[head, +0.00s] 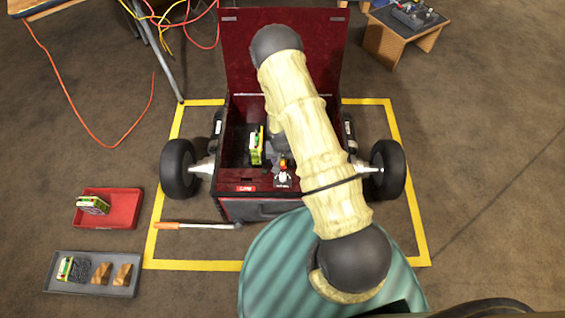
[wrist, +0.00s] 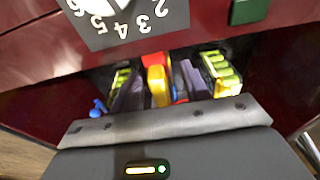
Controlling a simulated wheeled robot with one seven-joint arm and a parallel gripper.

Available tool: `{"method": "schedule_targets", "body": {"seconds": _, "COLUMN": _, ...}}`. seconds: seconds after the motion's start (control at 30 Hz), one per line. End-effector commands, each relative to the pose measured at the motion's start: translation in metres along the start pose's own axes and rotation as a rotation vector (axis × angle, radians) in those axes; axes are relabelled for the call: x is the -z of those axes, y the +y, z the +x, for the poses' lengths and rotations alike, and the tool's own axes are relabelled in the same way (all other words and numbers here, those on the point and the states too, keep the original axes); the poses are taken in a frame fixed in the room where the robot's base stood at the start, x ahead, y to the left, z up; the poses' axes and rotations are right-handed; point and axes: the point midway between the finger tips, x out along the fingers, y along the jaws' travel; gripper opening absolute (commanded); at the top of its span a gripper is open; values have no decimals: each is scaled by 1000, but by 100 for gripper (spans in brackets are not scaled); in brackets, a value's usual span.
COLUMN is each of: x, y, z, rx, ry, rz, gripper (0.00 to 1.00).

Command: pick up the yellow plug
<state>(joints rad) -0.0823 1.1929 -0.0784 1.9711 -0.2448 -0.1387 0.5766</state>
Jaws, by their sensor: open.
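A yellow plug-like piece (wrist: 157,85) stands in the middle of the wrist view, with red just beyond it; the picture is blurred. My gripper (wrist: 161,74) is open, and its dark fingers appear on either side of the yellow piece. I cannot tell whether they touch it. In the head view, my arm reaches into the open dark red wheeled box (head: 233,182). My gripper is mostly hidden there behind the arm, and I cannot make out the yellow plug.
A green-and-yellow block (head: 256,147) stands inside the box; similar blocks flank my fingers in the wrist view (wrist: 220,70). A red tray (head: 109,222), a grey tray (head: 100,288) and an orange-handled tool (head: 195,225) lie left. The floor right of the box is clear.

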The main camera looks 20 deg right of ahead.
Motion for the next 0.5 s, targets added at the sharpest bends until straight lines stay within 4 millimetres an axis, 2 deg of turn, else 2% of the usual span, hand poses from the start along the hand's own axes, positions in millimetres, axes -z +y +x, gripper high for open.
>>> {"method": "schedule_targets", "body": {"seconds": 0.47, "x": 0, "y": 0, "z": -1, "rx": 0, "ry": 1, "rz": 0, "gripper": 46}}
{"method": "schedule_targets", "body": {"seconds": 0.5, "x": 0, "y": 0, "z": -1, "rx": 0, "ry": 1, "rz": 0, "gripper": 40}}
